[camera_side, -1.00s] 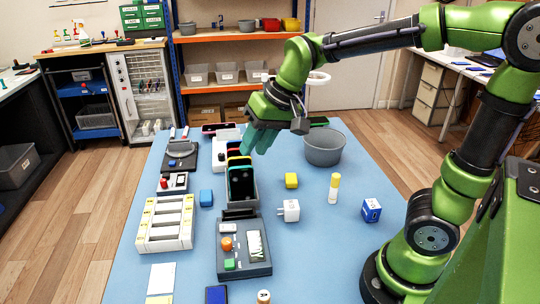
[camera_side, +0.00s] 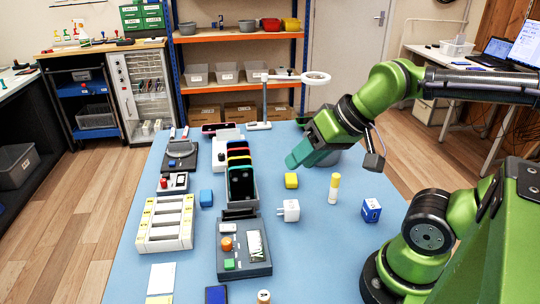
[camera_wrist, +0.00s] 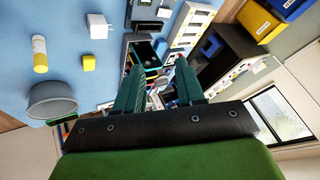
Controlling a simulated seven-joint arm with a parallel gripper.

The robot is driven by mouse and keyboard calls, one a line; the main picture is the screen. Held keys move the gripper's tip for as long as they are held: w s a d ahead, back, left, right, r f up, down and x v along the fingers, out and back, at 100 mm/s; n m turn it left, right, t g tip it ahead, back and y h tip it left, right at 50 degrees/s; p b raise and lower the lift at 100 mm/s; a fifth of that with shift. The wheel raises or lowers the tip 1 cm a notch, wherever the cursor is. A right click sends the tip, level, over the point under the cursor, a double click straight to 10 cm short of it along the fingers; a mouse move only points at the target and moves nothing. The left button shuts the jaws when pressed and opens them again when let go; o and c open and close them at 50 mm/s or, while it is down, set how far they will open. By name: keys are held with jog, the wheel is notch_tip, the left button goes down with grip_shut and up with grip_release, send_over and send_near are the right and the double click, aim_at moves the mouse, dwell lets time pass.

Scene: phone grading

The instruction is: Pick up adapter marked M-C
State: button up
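A white adapter cube with prongs (camera_side: 291,210) stands on the blue table, right of the grey tester. It also shows in the wrist view (camera_wrist: 98,25). A blue-and-white cube (camera_side: 371,210) stands farther right, a yellow cube (camera_side: 291,181) behind the white one, and a blue cube (camera_side: 206,197) to the left. No M-C mark is readable on any of them. My gripper (camera_side: 292,163) is above the table, behind and above the yellow cube, touching nothing visible. In the wrist view its teal fingers (camera_wrist: 158,66) are apart with nothing gripped between them.
A yellow-capped white bottle (camera_side: 334,189) stands between the white and blue-and-white cubes. A grey bowl (camera_wrist: 52,100) is partly hidden behind my gripper in the side view. A phone rack (camera_side: 240,186), the grey tester (camera_side: 243,265) and a white slotted tray (camera_side: 166,223) fill the left side.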

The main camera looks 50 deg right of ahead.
jog(key=o, duration=0.5)
jog(key=w+d+f+m+g+h, duration=0.2)
jog(key=d+f+m+g, duration=0.25)
jog(key=d, duration=0.85)
jog(key=m+g+y, duration=0.1)
jog(key=g+y, duration=0.2)
jog(key=g, duration=0.3)
send_near(371, 200)
jog(key=x, duration=0.6)
jog(key=shift+f, duration=0.1)
jog(key=shift+x, duration=2.65)
